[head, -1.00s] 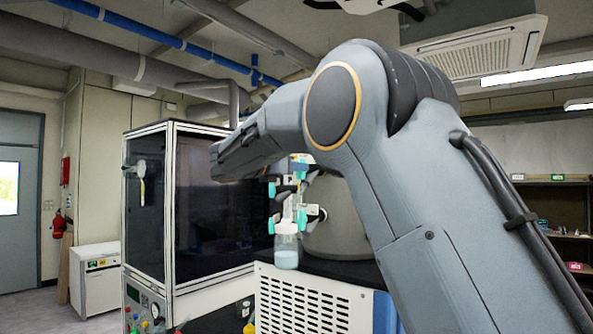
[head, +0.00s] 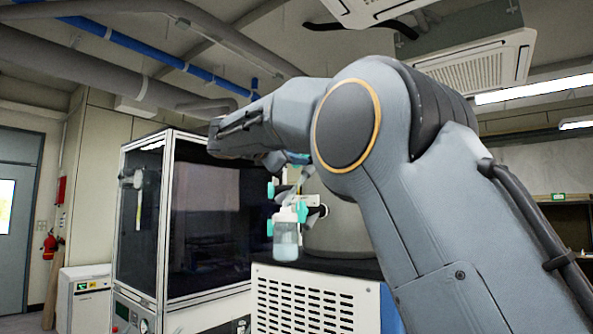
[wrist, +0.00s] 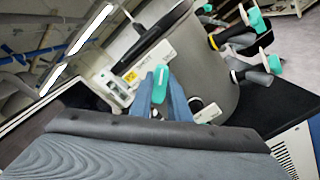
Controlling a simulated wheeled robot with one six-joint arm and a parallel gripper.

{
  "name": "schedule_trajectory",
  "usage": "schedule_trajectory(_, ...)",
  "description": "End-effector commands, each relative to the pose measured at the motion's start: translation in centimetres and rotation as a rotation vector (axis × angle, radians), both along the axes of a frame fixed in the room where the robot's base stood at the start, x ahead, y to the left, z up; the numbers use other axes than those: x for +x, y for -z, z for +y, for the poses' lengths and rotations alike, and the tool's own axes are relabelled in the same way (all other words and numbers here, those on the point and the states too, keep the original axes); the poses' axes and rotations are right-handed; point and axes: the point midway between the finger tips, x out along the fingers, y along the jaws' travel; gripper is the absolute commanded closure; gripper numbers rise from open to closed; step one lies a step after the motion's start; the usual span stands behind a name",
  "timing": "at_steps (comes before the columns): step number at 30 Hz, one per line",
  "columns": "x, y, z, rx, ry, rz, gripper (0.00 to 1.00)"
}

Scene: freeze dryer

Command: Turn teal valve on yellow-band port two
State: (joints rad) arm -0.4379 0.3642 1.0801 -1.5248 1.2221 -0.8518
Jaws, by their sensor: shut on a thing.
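My gripper (wrist: 161,92) shows in the wrist view with its two blue-grey fingers closed on a teal valve (wrist: 160,75). The band colour of that valve's port is hidden by the fingers. A port with a yellow band (wrist: 215,42) sticks out of the grey drum (wrist: 205,72) to the right, with another teal valve (wrist: 255,19) at its end. A lower port carries a further teal valve (wrist: 274,64). In the head view, my arm hides the gripper. Teal valves (head: 302,211) and a clear flask of pale liquid (head: 286,243) hang beside the drum (head: 337,232).
The drum stands on a black-topped unit with a white vented front (head: 310,300). A tall glass-fronted cabinet (head: 210,225) stands close on the left. A low white box (head: 82,295) stands farther left.

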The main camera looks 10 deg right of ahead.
Motion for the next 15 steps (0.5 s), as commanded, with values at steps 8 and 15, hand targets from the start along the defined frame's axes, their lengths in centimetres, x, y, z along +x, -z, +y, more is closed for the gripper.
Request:
schedule_trajectory(8,-0.02,0.17,-0.05,0.105,0.001,-0.104,1.00)
schedule_trajectory(15,-0.06,0.10,-0.06,0.142,0.002,-0.142,1.00)
